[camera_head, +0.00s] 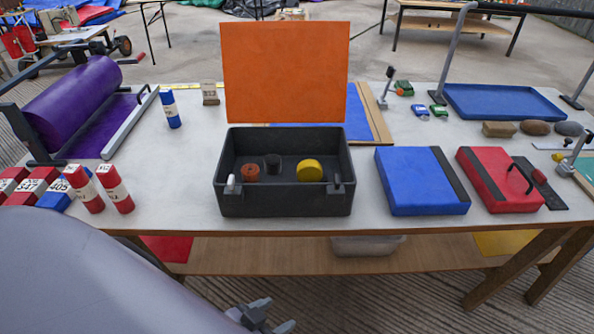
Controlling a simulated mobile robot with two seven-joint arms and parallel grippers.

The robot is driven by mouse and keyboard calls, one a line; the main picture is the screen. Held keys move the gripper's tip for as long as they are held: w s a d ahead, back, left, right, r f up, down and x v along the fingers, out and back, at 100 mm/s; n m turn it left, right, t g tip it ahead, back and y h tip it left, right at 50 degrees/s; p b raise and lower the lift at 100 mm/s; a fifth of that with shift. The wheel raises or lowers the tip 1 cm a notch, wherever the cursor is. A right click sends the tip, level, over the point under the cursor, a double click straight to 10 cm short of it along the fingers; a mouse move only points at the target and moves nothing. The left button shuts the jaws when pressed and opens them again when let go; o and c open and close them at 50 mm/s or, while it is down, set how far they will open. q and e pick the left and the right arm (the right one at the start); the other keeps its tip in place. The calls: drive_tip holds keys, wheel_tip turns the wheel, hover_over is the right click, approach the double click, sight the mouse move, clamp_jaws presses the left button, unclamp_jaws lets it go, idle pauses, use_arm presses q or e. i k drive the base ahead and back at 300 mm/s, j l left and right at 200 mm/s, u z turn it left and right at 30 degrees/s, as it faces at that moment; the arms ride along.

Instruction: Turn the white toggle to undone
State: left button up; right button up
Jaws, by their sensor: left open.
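The white toggle (231,183) is a small pale piece at the left end of the front wall of a dark grey box (283,203). It looks roughly upright; its exact setting is too small to tell. A dark toggle (337,181) sits at the right end of the same wall. The box's orange lid (285,72) stands raised at the back. My left gripper (275,314) is at the bottom edge, below and in front of the table, apart from the box. It is open, with nothing seen between its fingers. My right gripper is out of view.
The box holds an orange piece (251,173), a black piece (273,164) and a yellow disc (309,170). A blue case (420,180) and a red case (497,180) lie to the right. Red cylinders (115,189) stand left. The white tabletop (175,200) left of the box is clear.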

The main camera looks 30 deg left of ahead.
sight(231, 179)
drive_tip(key=u, duration=1.35)
